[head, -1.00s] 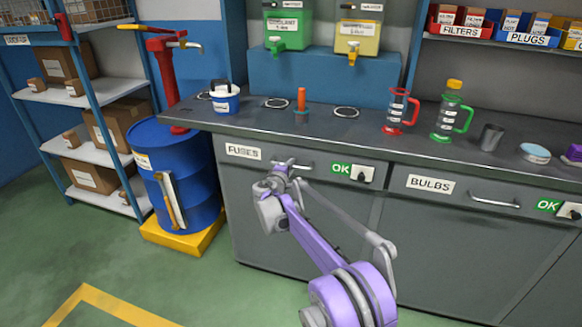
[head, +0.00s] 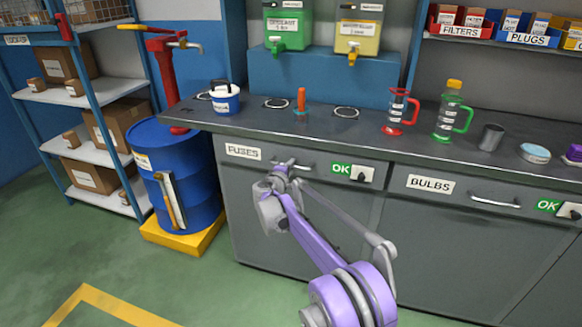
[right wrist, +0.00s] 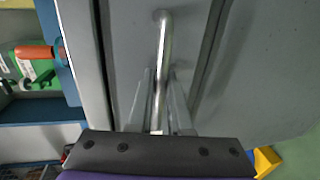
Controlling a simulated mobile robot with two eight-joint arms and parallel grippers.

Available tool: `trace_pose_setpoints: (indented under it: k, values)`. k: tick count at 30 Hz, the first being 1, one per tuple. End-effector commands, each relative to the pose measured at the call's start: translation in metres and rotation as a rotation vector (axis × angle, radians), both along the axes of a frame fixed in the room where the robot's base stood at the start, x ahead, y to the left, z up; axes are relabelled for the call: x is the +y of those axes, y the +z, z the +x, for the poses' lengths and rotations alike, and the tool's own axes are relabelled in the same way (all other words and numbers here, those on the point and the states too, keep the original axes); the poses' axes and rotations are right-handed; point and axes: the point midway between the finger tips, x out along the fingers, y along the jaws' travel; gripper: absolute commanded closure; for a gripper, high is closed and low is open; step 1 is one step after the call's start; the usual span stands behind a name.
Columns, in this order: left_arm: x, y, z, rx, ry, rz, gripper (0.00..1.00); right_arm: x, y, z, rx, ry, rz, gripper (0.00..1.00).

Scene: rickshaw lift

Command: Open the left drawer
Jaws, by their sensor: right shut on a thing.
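The left drawer (head: 262,170) is a grey front labelled FUSES, and it looks flush with the counter. Its metal bar handle (head: 303,167) is partly hidden behind my right gripper (head: 287,168). In the right wrist view the handle (right wrist: 164,35) runs between the two fingers of my right gripper (right wrist: 161,85), which is shut on it. My left gripper is not in view.
A BULBS drawer (head: 465,203) is to the right. The worktop (head: 330,130) above holds a tub, jugs and a cup. A blue drum (head: 178,170) on a yellow base stands left of the counter. Green floor in front is mostly clear.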

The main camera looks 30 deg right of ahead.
Motion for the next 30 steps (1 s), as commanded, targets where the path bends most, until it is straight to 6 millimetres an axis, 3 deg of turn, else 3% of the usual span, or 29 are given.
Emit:
trace_pose_setpoints:
  k: [19,23,30]
  values:
    - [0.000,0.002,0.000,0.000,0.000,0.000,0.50,0.007,0.000,-0.006,0.000,0.001,0.000,1.00]
    - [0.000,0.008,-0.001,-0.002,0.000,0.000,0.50,0.023,0.002,-0.019,0.000,0.003,0.000,1.00]
    - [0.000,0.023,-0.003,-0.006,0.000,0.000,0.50,0.075,0.003,-0.063,-0.001,0.005,0.002,1.00]
